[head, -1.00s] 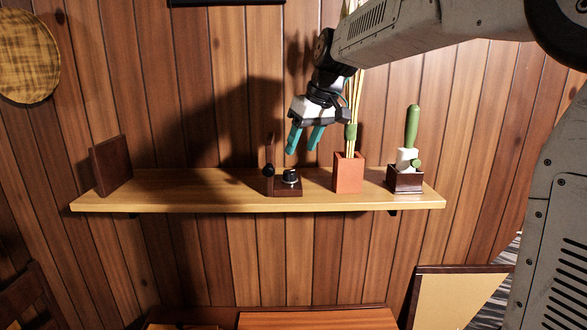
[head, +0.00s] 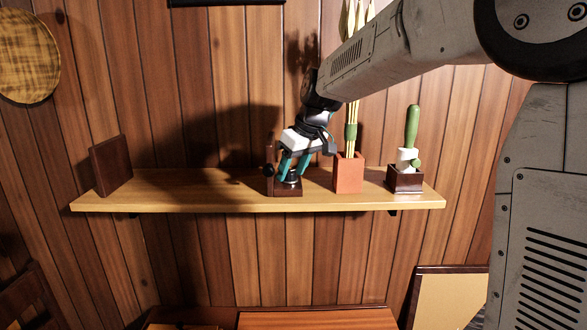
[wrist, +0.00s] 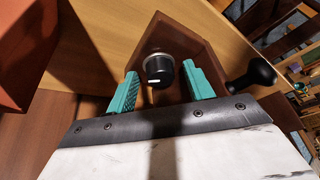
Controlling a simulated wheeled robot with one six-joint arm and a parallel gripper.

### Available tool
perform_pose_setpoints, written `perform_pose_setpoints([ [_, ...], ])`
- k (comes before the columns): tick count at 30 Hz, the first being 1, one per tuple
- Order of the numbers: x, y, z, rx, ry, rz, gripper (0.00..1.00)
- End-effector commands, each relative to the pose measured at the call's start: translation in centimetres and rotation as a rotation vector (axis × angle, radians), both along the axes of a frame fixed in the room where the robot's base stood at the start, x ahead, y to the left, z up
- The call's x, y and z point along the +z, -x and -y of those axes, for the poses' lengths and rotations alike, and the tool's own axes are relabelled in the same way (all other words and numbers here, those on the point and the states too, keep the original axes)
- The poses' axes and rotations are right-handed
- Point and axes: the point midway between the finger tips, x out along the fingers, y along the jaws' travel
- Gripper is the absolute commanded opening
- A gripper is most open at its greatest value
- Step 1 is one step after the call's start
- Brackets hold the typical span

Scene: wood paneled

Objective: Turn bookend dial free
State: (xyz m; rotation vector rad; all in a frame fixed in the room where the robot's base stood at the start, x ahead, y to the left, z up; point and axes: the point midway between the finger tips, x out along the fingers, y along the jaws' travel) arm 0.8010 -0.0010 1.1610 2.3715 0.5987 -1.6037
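The bookend (head: 287,193) is a dark brown wooden piece standing on the wall shelf. Its dial (wrist: 159,69), a black knob with a silver rim and a white mark, sits on its base. In the wrist view the bookend's brown base (wrist: 180,30) lies around the dial. My gripper (head: 291,177) has teal fingers and comes down from above onto the dial. In the wrist view my gripper (wrist: 158,82) is open, with one finger on each side of the dial and a gap on both sides. A black ball-shaped knob (head: 268,170) is beside the dial, on the bookend's left.
The shelf (head: 200,196) is light wood. A terracotta pot (head: 348,175) with tall stems stands close on the right. Another brown bookend (head: 110,165) stands at the far left, with clear shelf between.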

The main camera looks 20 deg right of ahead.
Motion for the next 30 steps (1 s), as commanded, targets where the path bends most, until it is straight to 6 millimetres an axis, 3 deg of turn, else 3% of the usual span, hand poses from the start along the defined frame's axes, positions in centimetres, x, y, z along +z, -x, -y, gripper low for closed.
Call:
perform_pose_setpoints([
  [1, 0.02, 0.01, 0.0, 0.0, 0.0, 0.0, 0.39],
  [4, 0.03, 0.01, 0.02, 0.0, 0.0, 0.0, 0.11],
  [5, 0.03, 0.01, 0.02, 0.0, 0.0, 0.0, 0.08],
  [25, 0.06, 0.08, -0.08, -0.134, -0.001, 0.0, 0.08],
  [26, 0.06, 0.08, -0.08, -0.134, -0.001, 0.0, 0.36],
  [27, 0.06, 0.08, -0.08, -0.134, -0.001, 0.0, 0.48],
  [28, 0.06, 0.08, -0.09, -0.134, -0.001, 0.0, 0.53],
  [30, 0.06, 0.08, -0.09, -0.134, -0.001, 0.0, 0.53],
])
